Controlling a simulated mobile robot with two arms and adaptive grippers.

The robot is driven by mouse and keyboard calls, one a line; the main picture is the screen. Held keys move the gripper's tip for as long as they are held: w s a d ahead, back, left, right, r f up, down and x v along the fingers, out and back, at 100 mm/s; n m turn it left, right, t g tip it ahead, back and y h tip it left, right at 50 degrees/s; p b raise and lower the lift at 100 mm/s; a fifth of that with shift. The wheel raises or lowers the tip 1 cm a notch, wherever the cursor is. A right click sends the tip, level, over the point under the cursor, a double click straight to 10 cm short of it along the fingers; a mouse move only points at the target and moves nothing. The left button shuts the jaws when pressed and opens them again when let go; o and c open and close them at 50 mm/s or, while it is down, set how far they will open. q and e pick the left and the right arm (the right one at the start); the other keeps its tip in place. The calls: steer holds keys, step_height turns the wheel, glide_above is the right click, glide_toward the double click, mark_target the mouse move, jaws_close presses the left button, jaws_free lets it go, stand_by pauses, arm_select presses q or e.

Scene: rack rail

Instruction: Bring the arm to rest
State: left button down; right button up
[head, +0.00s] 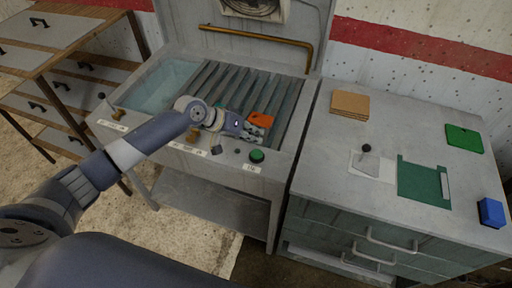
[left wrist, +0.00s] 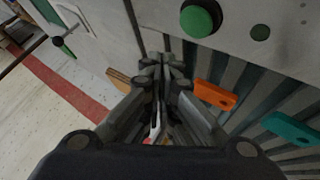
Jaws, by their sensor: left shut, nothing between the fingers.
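My left arm reaches in from the left in the head view. My left gripper (head: 255,133) is over the front right part of the slatted rack (head: 222,85), near its front edge. In the left wrist view the fingers of this gripper (left wrist: 163,60) are together, with nothing between them. An orange tag (head: 261,118) lies on the slats right beside the fingers and also shows in the left wrist view (left wrist: 214,94), apart from them. A teal tag (left wrist: 290,128) lies further along the slats. My right gripper is not in view.
A green button (head: 257,156) is on the rack's front panel. The grey cabinet (head: 330,190) at right carries cork squares (head: 350,105), a green sheet (head: 424,182), a green tag (head: 463,138) and a blue block (head: 491,212). A brass pipe (head: 255,35) runs behind the rack.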

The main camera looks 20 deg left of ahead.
arm_select(q)
steer(key=shift+r, duration=0.25)
steer(key=s+d+f+m+g, duration=0.1)
steer(key=s+d+f, duration=0.15)
steer(key=s, duration=0.35)
steer(key=s+d+f+m+y, duration=0.1)
steer(key=s+d+f, duration=0.15)
steer(key=s, duration=0.35)
steer(key=s+d+f+m+g, duration=0.1)
steer(key=s+d, duration=0.3)
steer(key=s, duration=0.2)
steer(key=s+a+r+n+y, duration=0.15)
steer(key=s+a+y, duration=0.45)
steer(key=s+a, duration=0.75)
step_height(320, 180, down, 30)
steer(key=s+d+g+b, duration=0.2)
steer(key=s+b, duration=0.1)
steer(key=b, duration=0.1)
steer(key=s+a+f+g+b, duration=0.1)
steer(key=s+a+f+b, duration=0.2)
steer(key=s+f, duration=1.3)
steer(key=shift+s+f, duration=0.4)
steer(key=shift+f, duration=1.65)
